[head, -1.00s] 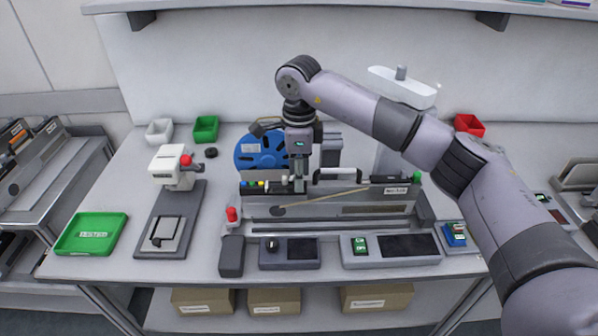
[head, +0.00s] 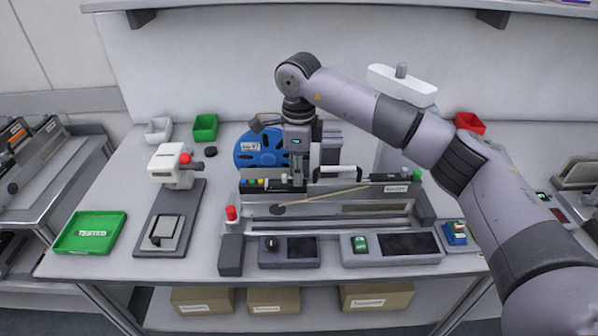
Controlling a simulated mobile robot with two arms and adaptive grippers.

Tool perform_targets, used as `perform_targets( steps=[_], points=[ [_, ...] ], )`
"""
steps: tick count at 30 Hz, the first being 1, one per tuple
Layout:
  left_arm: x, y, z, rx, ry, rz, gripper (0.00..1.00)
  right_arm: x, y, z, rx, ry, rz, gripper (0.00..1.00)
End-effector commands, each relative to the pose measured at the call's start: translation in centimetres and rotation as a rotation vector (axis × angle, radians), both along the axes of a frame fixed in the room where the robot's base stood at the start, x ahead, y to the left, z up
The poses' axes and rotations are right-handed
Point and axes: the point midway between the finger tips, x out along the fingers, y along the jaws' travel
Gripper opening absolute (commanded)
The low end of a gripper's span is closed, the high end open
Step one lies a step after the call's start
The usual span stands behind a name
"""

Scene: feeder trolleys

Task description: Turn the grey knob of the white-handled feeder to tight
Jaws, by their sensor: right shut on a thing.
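The white-handled feeder (head: 345,194) lies along the test bench on the table, with a blue reel (head: 262,148) at its left end. Its white handle (head: 337,173) stands on its top edge. My right gripper (head: 297,184) points straight down at the feeder's top, just left of the handle. It is shut on the grey knob, which the fingers mostly hide. I cannot read the knob's setting. My left gripper is not in view.
A green tray (head: 90,233) and a white-headed press (head: 172,170) stand at left. Small white, green and red bins stand behind.

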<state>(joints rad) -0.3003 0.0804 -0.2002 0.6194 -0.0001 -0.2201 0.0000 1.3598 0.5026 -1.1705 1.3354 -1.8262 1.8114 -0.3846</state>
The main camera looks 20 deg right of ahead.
Motion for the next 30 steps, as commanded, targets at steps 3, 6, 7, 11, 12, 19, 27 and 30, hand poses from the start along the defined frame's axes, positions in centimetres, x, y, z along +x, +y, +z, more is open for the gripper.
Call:
perform_targets(
  steps=[3, 6, 7, 11, 12, 19, 27, 30],
  points=[
    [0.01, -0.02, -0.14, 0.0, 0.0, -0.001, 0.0, 0.09, -0.03, 0.04, 0.001, -0.004, -0.031, 0.0],
    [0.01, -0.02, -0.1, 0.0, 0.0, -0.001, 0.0, 0.08, -0.04, 0.07, 0.001, -0.003, -0.031, 0.0],
    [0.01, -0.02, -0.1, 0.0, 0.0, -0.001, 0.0, 0.09, -0.03, 0.07, 0.001, -0.003, -0.031, 0.0],
    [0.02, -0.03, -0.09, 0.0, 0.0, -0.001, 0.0, 0.08, -0.04, 0.08, 0.001, -0.003, -0.031, 0.19],
    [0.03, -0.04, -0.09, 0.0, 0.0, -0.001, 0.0, 0.08, -0.04, 0.07, 0.001, -0.003, -0.031, 0.22],
    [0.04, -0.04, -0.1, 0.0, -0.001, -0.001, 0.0, 0.05, -0.03, 0.04, 0.0, -0.001, -0.03, 0.37],
    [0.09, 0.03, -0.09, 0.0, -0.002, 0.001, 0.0, 0.04, -0.02, 0.04, 0.0, -0.001, -0.029, 0.37],
    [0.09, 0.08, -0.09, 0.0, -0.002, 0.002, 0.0, 0.07, -0.01, 0.48, 0.001, -0.003, -0.029, 0.37]
  ],
)
